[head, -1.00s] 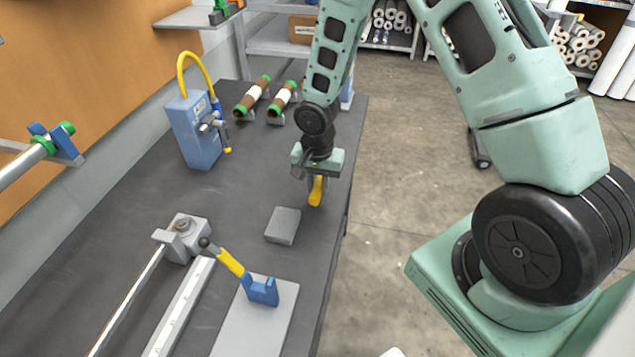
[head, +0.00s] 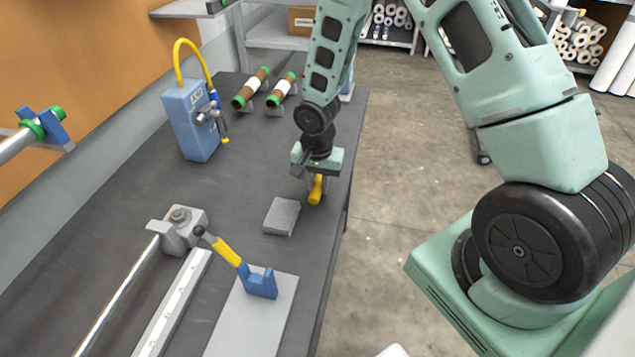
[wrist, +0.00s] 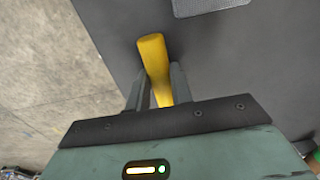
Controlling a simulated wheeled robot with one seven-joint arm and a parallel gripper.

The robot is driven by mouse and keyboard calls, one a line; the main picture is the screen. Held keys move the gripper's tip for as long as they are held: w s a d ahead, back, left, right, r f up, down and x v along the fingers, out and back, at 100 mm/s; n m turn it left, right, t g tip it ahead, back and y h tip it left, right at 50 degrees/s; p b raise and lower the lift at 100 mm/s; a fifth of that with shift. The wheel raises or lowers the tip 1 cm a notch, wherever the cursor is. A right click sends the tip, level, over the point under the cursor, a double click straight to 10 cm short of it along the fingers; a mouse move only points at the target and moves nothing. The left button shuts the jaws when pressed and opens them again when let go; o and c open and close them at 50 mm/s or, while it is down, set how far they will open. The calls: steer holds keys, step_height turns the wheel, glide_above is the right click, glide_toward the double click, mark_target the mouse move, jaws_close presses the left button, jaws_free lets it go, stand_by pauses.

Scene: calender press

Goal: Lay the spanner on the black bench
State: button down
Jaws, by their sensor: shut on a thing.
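My gripper (head: 317,180) is shut on the spanner (head: 316,190), of which only a yellow handle shows. In the wrist view the handle (wrist: 153,60) sticks out between the two fingers; the rest is hidden by the gripper. The black bench (head: 160,200) is a long dark top under my gripper. My gripper is over its right edge zone, behind the grey block. The handle is low over the bench top; I cannot tell whether it touches.
A grey block (head: 281,217) lies just in front of my gripper. Nearer are a blue holder (head: 262,283) on a pale plate and a grey clamp with a rod (head: 180,230). A blue box (head: 190,120) and green-ended rollers (head: 251,88) stand farther back. Mid-bench is clear.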

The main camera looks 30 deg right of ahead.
steer(key=shift+f, duration=0.25)
steer(key=c, duration=1.1)
jaws_free()
steer(key=shift+c, duration=0.2)
steer(key=shift+r, duration=0.15)
step_height(320, 180, up, 17)
steer(key=b, duration=0.2)
